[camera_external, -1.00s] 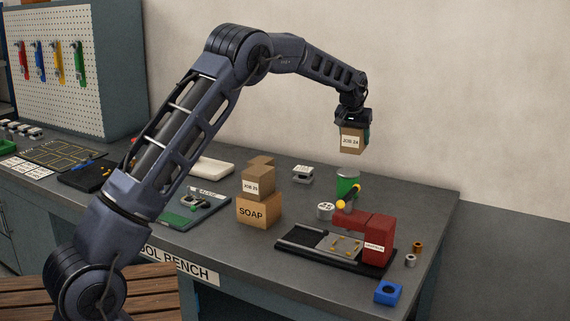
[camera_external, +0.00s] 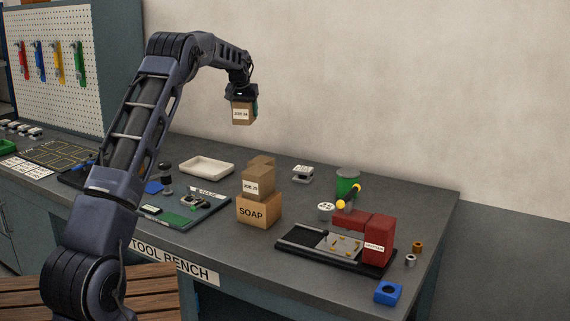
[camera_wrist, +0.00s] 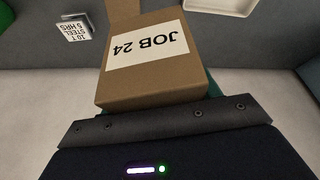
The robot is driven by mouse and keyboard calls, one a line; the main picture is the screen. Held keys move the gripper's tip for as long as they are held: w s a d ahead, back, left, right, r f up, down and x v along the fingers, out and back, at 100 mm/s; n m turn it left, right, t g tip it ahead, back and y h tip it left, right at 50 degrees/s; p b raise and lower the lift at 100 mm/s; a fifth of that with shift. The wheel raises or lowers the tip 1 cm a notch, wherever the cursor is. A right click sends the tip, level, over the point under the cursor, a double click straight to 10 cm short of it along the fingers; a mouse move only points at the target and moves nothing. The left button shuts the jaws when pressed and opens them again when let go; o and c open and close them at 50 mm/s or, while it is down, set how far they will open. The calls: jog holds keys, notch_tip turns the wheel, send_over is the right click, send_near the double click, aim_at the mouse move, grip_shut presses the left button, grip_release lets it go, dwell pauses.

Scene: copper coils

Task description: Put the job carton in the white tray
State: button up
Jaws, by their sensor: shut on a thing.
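My gripper (camera_external: 241,92) is shut on a brown carton (camera_external: 243,113) with a white label reading JOB 24. It holds the carton in the air, well above the bench, behind and above the stacked boxes. In the wrist view the carton (camera_wrist: 158,82) fills the middle, its label upside down; the fingers are mostly hidden. The white tray (camera_external: 207,166) lies empty on the bench, below and to the left of the held carton. A corner of the white tray also shows at the top right of the wrist view (camera_wrist: 222,6).
A carton labelled JOB 23 (camera_external: 257,184) stands on a SOAP box (camera_external: 258,210), with another brown carton behind. A red press (camera_external: 367,237) and a green can (camera_external: 347,182) stand to the right.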

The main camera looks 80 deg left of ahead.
jog(key=s+a+n, duration=0.1)
jog(key=s+a, duration=0.3)
jog(key=s, duration=0.3)
jog(key=s+a, duration=0.4)
jog(key=s, duration=0.4)
jog(key=f, duration=1.8)
jog(key=shift+w+d+f, duration=0.2)
jog(key=shift+w+f, duration=0.05)
jog(key=shift+f, duration=0.15)
jog(key=shift+f, duration=0.6)
jog(key=o, duration=1.1)
jog(key=shift+r, duration=0.55)
jog(key=v, duration=1.2)
